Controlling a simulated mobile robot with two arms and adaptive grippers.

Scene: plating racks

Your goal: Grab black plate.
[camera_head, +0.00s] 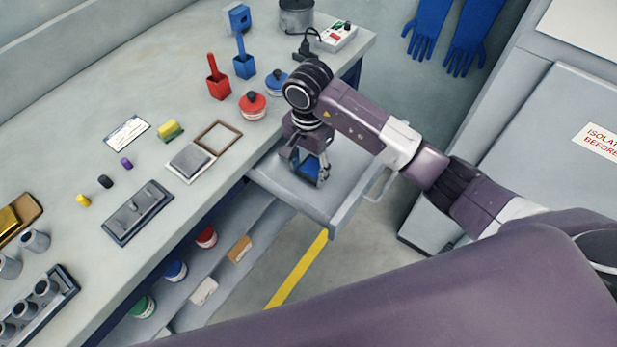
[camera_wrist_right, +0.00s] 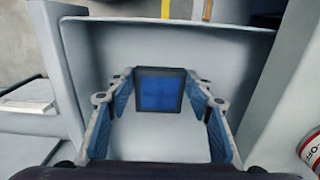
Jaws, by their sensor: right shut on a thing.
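The black plate (camera_wrist_right: 160,90) is a small square with a dark rim and a blue face. It sits between the fingertips of my right gripper (camera_wrist_right: 158,98), which is shut on it. In the head view the right gripper (camera_head: 308,165) points down into an open grey drawer (camera_head: 345,187) at the bench front. Blue shows between its fingers there, and the plate is mostly hidden. I cannot tell whether the plate still touches the drawer floor. My left gripper is not in view.
The bench top (camera_head: 80,125) holds a dark grey block (camera_head: 137,212), a small framed tray (camera_head: 219,136), a red-lidded jar (camera_head: 252,105) and red (camera_head: 218,85) and blue (camera_head: 244,64) holders. A lower shelf (camera_head: 205,270) holds several jars. The drawer walls surround the gripper closely.

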